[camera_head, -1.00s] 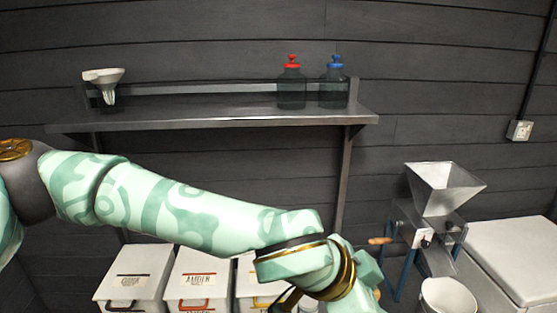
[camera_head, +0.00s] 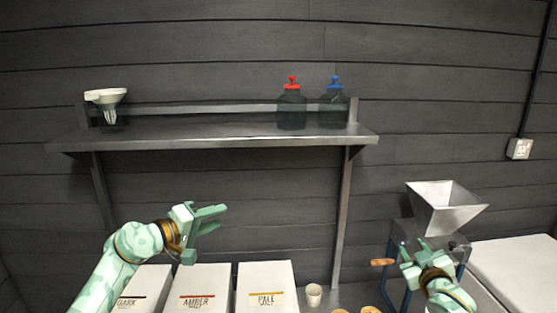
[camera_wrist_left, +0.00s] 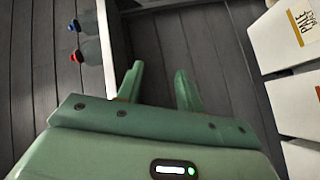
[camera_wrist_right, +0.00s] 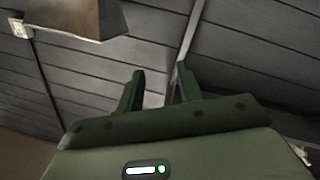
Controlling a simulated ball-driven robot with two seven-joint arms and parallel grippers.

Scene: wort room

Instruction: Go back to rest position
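My left gripper (camera_head: 208,224) is raised in front of the wall, above the white malt boxes. Its two fingers stand apart with nothing between them, as the left wrist view (camera_wrist_left: 160,85) shows. My right gripper (camera_head: 412,258) is at the lower right, in front of the mill with the metal hopper (camera_head: 446,208). Its fingers are also apart and empty in the right wrist view (camera_wrist_right: 159,88).
A wall shelf (camera_head: 220,135) holds a white funnel (camera_head: 106,97), a red-topped jar (camera_head: 292,108) and a blue-topped jar (camera_head: 333,107). Below stand the amber malt box (camera_head: 205,280) and pale malt box (camera_head: 266,278). A small cup (camera_head: 314,294) stands right of them. A white chest (camera_head: 520,270) is at far right.

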